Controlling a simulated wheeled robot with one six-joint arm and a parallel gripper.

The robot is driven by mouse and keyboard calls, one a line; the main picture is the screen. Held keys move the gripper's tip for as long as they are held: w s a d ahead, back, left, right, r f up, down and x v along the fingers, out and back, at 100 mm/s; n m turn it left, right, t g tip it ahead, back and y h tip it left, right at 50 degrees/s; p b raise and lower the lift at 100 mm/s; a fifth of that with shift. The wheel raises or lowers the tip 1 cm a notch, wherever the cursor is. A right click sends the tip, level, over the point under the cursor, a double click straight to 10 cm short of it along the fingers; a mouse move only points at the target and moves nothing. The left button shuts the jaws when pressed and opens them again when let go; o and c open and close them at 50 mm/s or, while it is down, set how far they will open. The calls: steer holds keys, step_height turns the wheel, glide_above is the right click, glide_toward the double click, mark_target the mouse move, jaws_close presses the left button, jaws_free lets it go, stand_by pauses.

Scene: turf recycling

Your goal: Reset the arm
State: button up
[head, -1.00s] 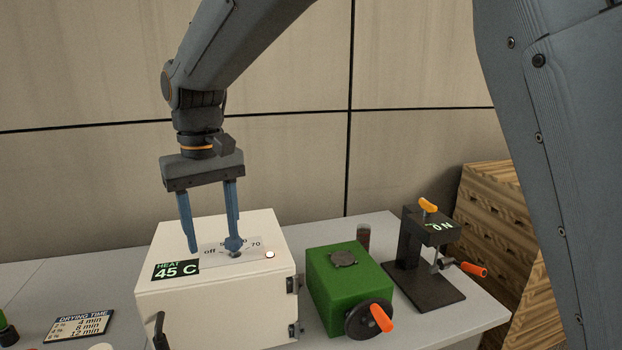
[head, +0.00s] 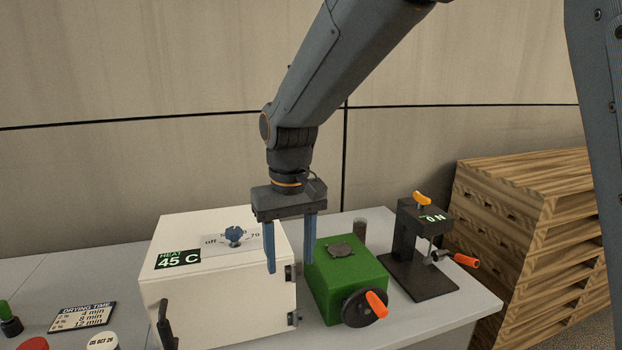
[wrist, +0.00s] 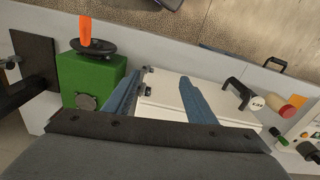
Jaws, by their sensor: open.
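My gripper (head: 290,264) is open and empty. In the head view it hangs in front of the gap between the white heat box and the green crank box, with its blue fingers apart. The white heat box (head: 220,290) has a blue knob (head: 235,234) on top and a label (head: 178,259) reading 45 C. In the wrist view my gripper (wrist: 155,85) spreads its fingers over the near side of the white box (wrist: 165,97), and the green box (wrist: 90,75) is at left.
The green box (head: 335,285) has an orange-handled crank. A black press (head: 420,270) marked ON stands right of it. A wooden pallet stack (head: 530,220) is beyond the table's right end. A drying time card (head: 82,317) and buttons are at left.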

steer(key=s+d+f+m, duration=0.1)
steer(key=s+d+f, duration=0.2)
steer(key=d, duration=0.4)
steer(key=s+d+f+m+b, duration=0.1)
steer(key=s+d+f+m, duration=0.1)
steer(key=d+f, duration=0.3)
steer(key=s+d+f+m+t, duration=0.1)
steer(key=s+d+f, duration=0.3)
steer(key=d, duration=0.7)
steer(key=shift+s+d+m, duration=0.25)
steer(key=shift+s+m, duration=0.15)
steer(key=shift+s, duration=0.15)
